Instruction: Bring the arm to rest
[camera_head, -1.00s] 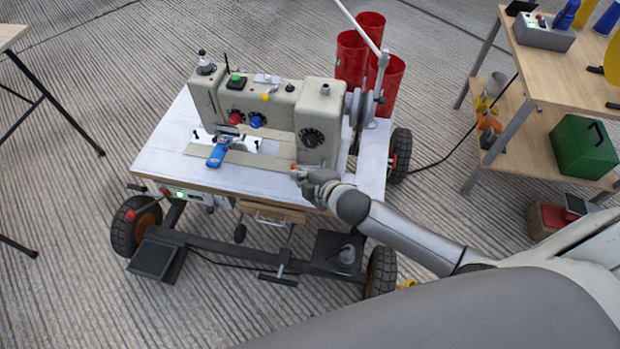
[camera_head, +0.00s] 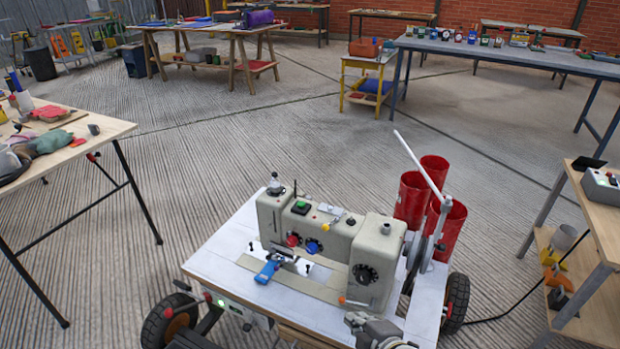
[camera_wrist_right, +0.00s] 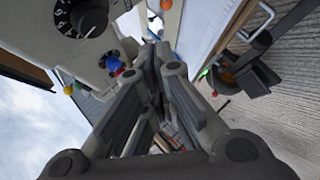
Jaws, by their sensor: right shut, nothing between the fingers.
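My right gripper (camera_head: 372,328) shows at the bottom edge of the head view, at the front right of the sewing machine (camera_head: 372,262). Its fingers are shut and empty; the wrist view shows them drawn together at their tips (camera_wrist_right: 152,55). In the head view most of my right arm is below the frame. The machine stands on a white-topped wheeled cart (camera_head: 222,262). A blue tool-like piece (camera_head: 268,271) lies on the machine's bed, left of my gripper. I cannot tell whether the gripper touches the machine. My left gripper is not in view.
Red tubes (camera_head: 412,195) stand behind the cart's right side. A wooden shelf table (camera_head: 600,215) is at the right, and a work table (camera_head: 100,125) at the left. More benches stand at the back. The ribbed floor (camera_head: 170,170) between them is mostly open.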

